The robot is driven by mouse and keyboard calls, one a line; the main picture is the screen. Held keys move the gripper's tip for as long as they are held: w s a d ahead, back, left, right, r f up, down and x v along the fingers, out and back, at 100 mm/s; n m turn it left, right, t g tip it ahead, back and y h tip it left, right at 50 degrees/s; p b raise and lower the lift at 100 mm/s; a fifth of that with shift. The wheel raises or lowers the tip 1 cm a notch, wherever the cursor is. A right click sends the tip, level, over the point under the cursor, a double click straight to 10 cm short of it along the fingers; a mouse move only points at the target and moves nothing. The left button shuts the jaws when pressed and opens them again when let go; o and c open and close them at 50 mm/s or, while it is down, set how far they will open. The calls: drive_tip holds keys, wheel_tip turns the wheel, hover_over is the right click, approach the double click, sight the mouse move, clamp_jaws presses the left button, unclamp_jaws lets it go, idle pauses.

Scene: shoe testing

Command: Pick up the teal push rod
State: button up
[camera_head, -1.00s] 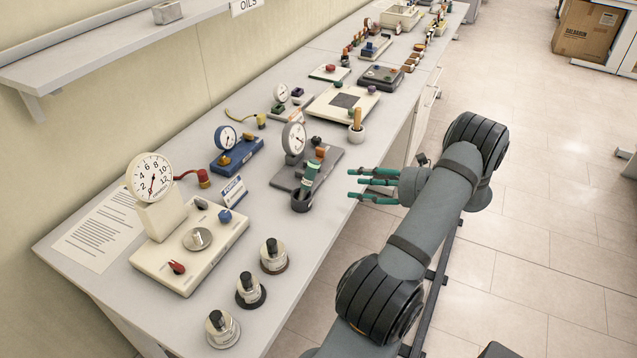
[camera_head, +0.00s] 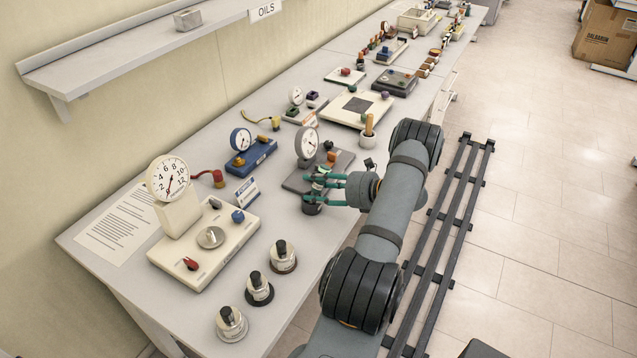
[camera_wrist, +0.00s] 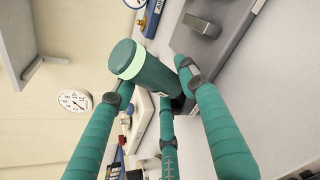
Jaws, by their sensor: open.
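The teal push rod (camera_head: 318,183) stands tilted in a small dark cup (camera_head: 312,206) near the front edge of the bench. In the wrist view the rod (camera_wrist: 155,70) shows as a thick teal cylinder with a pale green band near its top end. My gripper (camera_head: 328,185) has three teal fingers and is open, with the fingers spread about the rod. In the wrist view my gripper (camera_wrist: 158,88) has one finger to each side of the rod and one below it. Whether any finger touches the rod is unclear. The rod's lower end is hidden.
A grey base with a dial gauge (camera_head: 307,142) stands just behind the cup. A cream gauge unit (camera_head: 205,240) is to the left, with several weights (camera_head: 259,290) in front. A white cup with an orange-handled tool (camera_head: 368,139) stands farther back, near my arm.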

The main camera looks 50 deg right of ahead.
drive_tip(key=shift+c, duration=0.4)
clamp_jaws()
drive_tip(key=shift+d+r, duration=0.1)
drive_tip(key=shift+r, duration=0.05)
